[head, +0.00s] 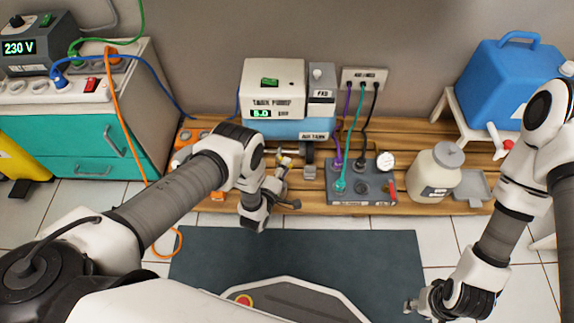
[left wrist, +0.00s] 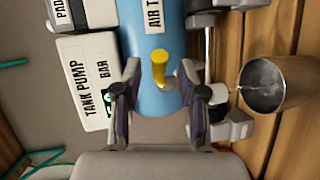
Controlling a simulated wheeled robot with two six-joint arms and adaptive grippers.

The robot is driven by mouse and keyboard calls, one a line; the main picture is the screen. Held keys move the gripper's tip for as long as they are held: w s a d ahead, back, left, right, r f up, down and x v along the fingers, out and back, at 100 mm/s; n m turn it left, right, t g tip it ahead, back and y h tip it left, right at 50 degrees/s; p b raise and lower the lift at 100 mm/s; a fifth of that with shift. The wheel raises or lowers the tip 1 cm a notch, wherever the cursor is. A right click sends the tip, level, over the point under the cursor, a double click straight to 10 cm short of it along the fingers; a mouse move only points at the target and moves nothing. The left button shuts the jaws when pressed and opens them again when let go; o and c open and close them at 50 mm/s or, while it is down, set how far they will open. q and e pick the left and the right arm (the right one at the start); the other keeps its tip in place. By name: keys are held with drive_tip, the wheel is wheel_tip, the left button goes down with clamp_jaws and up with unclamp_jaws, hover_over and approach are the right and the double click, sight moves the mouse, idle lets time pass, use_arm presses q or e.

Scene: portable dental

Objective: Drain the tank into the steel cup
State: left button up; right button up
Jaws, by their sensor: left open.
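The blue air tank (head: 290,128) lies under the white tank pump (head: 273,85) on the wooden bench, and its display reads 5.0. In the left wrist view, a yellow handle (left wrist: 159,68) stands out from the tank (left wrist: 152,40). My left gripper (left wrist: 162,92) is open, with the handle between its fingertips in the picture; I cannot tell whether they touch it. The steel cup (left wrist: 275,84) stands beside the gripper, right of the tank in that view. In the head view my left gripper (head: 283,180) is in front of the tank. My right gripper (head: 425,305) is low at the right, its fingers unclear.
A grey control box (head: 360,188) with cables and a gauge stands right of the tank. Further right are a cream jar (head: 436,172) and a blue jerrycan (head: 508,85). A teal cabinet (head: 75,140) is at left. A dark mat (head: 330,255) covers the floor in front.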

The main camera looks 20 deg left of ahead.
use_arm(q)
drive_tip(key=x, duration=0.2)
drive_tip(key=shift+w+b, duration=0.3)
clamp_jaws()
